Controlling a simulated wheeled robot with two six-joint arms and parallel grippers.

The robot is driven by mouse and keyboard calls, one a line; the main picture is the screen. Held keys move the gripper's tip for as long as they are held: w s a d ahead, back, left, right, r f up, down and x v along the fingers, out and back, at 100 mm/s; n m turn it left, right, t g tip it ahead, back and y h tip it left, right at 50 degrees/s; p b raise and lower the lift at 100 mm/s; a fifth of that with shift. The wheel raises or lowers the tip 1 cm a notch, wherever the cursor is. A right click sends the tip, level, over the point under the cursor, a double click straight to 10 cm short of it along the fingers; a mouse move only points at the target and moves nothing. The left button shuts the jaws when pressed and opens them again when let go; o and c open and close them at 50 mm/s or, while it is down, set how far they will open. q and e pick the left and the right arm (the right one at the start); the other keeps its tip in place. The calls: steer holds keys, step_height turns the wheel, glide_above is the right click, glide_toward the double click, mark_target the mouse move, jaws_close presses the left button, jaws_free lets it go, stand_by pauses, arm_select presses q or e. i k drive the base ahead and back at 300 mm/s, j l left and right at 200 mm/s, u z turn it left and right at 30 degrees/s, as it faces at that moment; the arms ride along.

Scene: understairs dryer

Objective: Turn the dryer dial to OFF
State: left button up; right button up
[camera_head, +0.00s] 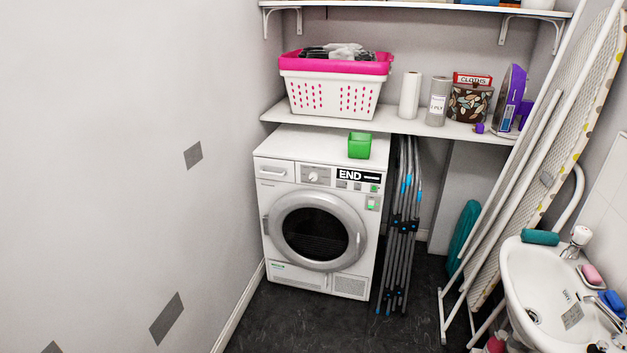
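The white dryer (272,205) stands against the back wall with its round door shut, a dark window in its middle. Its dial (313,177) is a small pale knob on the top panel, left of the display (358,175), which reads "END". The dial's markings are too small to read, so its setting cannot be told. Neither of my grippers is in the head view.
A green box (359,146) sits on the dryer top, below a shelf (400,125) with a laundry basket (330,90). A folded airer (401,230) stands right of the dryer. An ironing board (545,150) and sink (545,275) fill the right. Floor before the dryer is clear.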

mark_target(314, 175)
steer(key=i+z, duration=0.3)
steer(key=i, duration=0.3)
steer(key=i+j+z, duration=0.35)
steer(key=i, duration=0.25)
steer(key=l, duration=0.1)
